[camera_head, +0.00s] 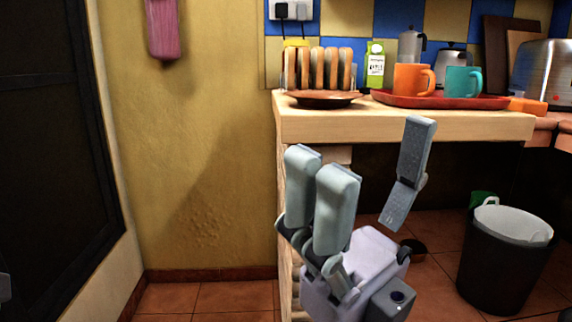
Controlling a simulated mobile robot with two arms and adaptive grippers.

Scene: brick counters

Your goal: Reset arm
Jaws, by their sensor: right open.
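My right gripper (372,180) is in front of the wooden counter (400,126), below the level of its top. Its fingers are spread wide apart, with nothing between them. The fingers point upward and the gripper's body is at the lower middle of the picture. My left gripper does not show; only a small grey piece is at the far left edge, and I cannot tell what it is.
On the counter are a brown plate (318,100), a toast rack (320,70), a green-white carton (375,66), and a red tray (425,102) with orange (408,79) and teal (460,82) mugs. A black bin (503,265) stands right. Floor at left is clear.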

